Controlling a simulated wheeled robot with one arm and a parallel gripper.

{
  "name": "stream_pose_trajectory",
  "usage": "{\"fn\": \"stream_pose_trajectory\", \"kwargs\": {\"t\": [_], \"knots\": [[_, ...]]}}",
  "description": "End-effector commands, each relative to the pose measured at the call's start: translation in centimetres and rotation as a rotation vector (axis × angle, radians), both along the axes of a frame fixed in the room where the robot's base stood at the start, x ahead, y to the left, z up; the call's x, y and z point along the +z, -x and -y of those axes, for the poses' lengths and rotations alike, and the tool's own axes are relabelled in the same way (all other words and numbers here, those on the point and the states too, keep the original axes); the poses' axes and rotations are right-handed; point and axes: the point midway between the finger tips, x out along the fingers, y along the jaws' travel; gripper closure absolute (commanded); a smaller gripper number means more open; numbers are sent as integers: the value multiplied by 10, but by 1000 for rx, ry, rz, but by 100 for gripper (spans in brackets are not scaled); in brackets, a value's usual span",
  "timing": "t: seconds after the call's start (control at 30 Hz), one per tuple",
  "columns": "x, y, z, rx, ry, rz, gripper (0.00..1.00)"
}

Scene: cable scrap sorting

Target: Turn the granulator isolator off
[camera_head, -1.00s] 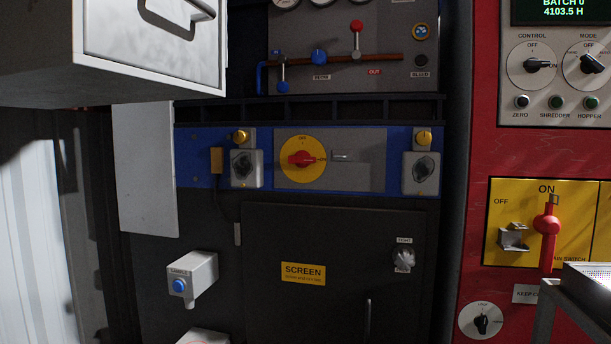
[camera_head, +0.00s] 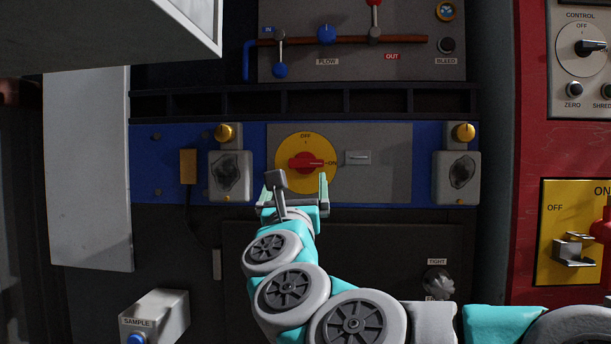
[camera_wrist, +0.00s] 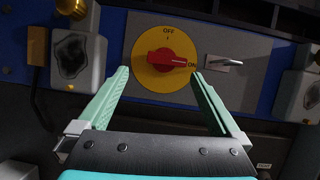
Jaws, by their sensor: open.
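The granulator isolator is a red rotary handle (camera_head: 306,163) on a round yellow plate (camera_head: 293,180) marked OFF at the top and ON at the right. The handle lies horizontal, its pointer end toward ON. It also shows in the wrist view (camera_wrist: 166,60), beyond my fingers. My gripper (camera_head: 296,180) is just below the yellow plate in the head view, its two fingers apart and empty. In the wrist view my gripper (camera_wrist: 160,75) has one teal finger on each side of the plate's lower part. I cannot tell any contact with the handle.
A small grey latch (camera_head: 358,158) sits right of the isolator on the grey panel (camera_head: 392,180). Guard switches with yellow knobs flank it on the left (camera_head: 230,175) and right (camera_head: 456,177). Pipework with valves (camera_head: 345,40) is above. A white cabinet (camera_head: 130,30) juts out at upper left.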

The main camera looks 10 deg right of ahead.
Motion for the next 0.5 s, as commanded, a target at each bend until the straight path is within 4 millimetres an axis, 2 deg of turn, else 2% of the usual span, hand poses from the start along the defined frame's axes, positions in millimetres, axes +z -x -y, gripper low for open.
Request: {"fn": "stream_pose_trajectory", "kwargs": {"t": [0.1, 0.27, 0.5], "knots": [[-2, -1, 10, -19, -63, 13, 0], [0, -8, 13, -24, -70, 15, 0], [12, -33, 22, -25, -69, 14, 0]]}}
